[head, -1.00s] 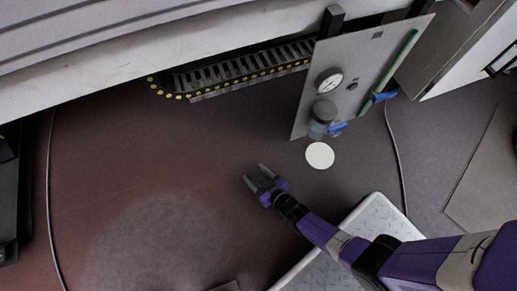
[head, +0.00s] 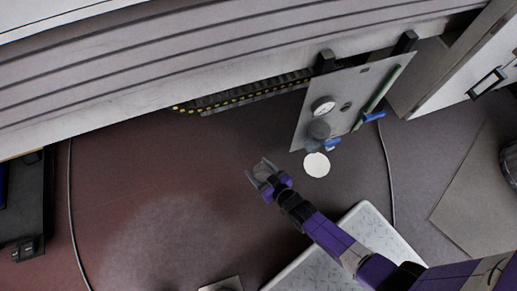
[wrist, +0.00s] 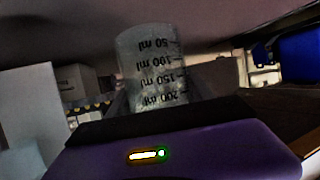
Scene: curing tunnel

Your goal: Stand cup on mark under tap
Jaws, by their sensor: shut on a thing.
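The cup (wrist: 150,60) is clear, with printed ml lines, and sits between the fingers of my gripper in the wrist view. Its print reads upside down there, with the floor at the top of the picture. In the head view my gripper (head: 262,171) is shut on the cup, which is faint there. The mark is a round white disc (head: 316,164) on the floor, to the right of my gripper and apart from it. The tap (head: 333,144) shows a blue handle low on the grey panel (head: 345,92), just above the disc in the picture.
The panel also carries a gauge (head: 322,106), a green tube and another blue handle (head: 374,116). A cable (head: 388,175) runs over the floor on the right. A pale tread plate (head: 365,232) lies below my arm. The floor left of my gripper is clear.

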